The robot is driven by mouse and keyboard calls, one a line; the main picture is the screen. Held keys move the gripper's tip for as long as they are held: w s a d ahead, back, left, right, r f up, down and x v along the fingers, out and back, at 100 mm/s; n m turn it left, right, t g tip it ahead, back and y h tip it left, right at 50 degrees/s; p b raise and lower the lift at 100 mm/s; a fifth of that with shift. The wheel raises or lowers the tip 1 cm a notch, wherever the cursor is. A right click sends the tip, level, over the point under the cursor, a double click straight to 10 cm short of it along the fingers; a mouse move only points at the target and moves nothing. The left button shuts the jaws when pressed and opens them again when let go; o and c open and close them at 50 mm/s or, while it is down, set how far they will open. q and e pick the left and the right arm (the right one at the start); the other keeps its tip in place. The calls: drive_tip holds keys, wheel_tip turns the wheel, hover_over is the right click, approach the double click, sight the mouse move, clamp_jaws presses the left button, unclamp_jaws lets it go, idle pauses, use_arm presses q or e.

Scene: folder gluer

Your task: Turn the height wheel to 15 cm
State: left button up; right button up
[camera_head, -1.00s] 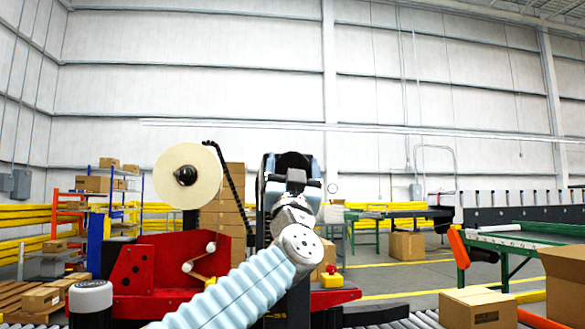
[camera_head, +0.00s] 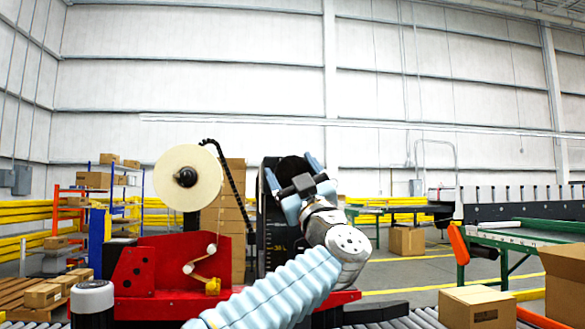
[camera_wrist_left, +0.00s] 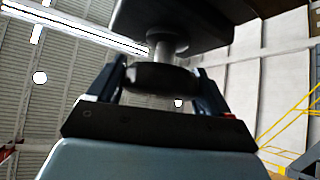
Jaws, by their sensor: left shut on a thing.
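The height wheel is a dark round knob (camera_wrist_left: 155,79) under a dark housing, joined to it by a short light shaft, in the left wrist view. In the head view the dark wheel (camera_head: 292,168) shows at the top of the black column (camera_head: 270,225), which carries a yellow-marked scale. My left gripper (camera_wrist_left: 163,80) is shut on the wheel, one finger on each side of it. In the head view the left gripper (camera_head: 293,180) reaches up to the wheel and is tilted. The scale reading is too small to tell. My right gripper is not in view.
A red machine body (camera_head: 150,262) with a large cream tape roll (camera_head: 188,178) stands left of the column. A cardboard box (camera_head: 478,307) sits at the lower right. Stacked boxes (camera_head: 228,210) stand behind the machine. A green-legged conveyor (camera_head: 500,238) is at the right.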

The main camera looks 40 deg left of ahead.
use_arm(q)
drive_tip(key=shift+n+g+p, duration=0.8)
drive_tip(key=shift+n+g, duration=2.4)
drive_tip(key=shift+n, duration=0.6)
drive_tip(key=shift+s, duration=0.1)
drive_tip(key=o, duration=1)
drive_tip(key=shift+a, duration=0.1)
drive_tip(key=shift+c, duration=0.2)
drive_tip(key=shift+f, duration=0.1)
drive_tip(key=shift+d+f, duration=0.25)
drive_tip(key=shift+d, duration=0.2)
drive_tip(key=b+v, duration=0.4)
drive_tip(key=v, duration=0.8)
drive_tip(key=shift+d, duration=0.55)
